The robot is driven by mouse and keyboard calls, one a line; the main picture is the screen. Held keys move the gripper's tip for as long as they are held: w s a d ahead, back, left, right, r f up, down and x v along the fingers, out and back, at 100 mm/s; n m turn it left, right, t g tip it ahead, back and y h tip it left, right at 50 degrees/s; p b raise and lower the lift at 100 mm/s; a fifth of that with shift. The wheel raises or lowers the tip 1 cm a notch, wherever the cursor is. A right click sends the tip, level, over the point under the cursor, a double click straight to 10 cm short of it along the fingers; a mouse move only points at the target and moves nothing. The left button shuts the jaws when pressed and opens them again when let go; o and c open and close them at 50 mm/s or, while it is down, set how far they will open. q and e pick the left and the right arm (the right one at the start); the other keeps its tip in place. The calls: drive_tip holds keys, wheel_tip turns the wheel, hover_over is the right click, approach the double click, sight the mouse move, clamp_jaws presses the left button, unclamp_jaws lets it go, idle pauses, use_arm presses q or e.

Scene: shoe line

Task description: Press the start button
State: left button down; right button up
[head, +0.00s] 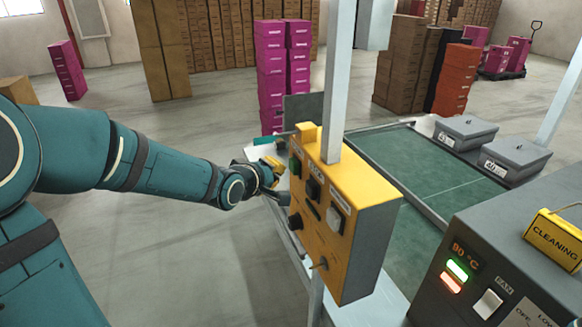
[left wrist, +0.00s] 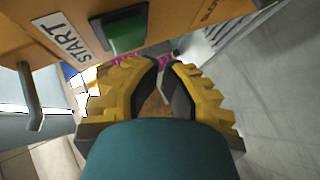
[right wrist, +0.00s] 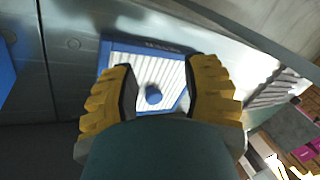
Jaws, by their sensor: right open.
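The yellow control box (head: 356,215) stands on a pale post, with several switches and buttons on its face. The green start button (head: 296,166) is at the box's upper left; in the left wrist view it (left wrist: 126,32) sits beside a white START label (left wrist: 66,38). My left gripper (head: 280,178) is just left of the box's face. In the left wrist view its fingers (left wrist: 165,64) are drawn together with nothing seen between them, below the button and apart from it. My right gripper (right wrist: 160,65) is open and shows only in the right wrist view.
A blue-framed, white ribbed panel with a blue knob (right wrist: 153,95) lies beyond my right fingers. A green worktop (head: 410,165) and two grey lidded boxes (head: 466,131) are behind the control box. A grey machine (head: 500,260) stands at right.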

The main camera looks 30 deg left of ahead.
drive_tip(key=shift+f, duration=0.1)
use_arm(q)
drive_tip(key=shift+w+d+b, duration=0.25)
drive_tip(key=shift+w+b, duration=0.1)
drive_tip(key=shift+b, duration=0.15)
use_arm(e)
drive_tip(key=shift+f, duration=0.4)
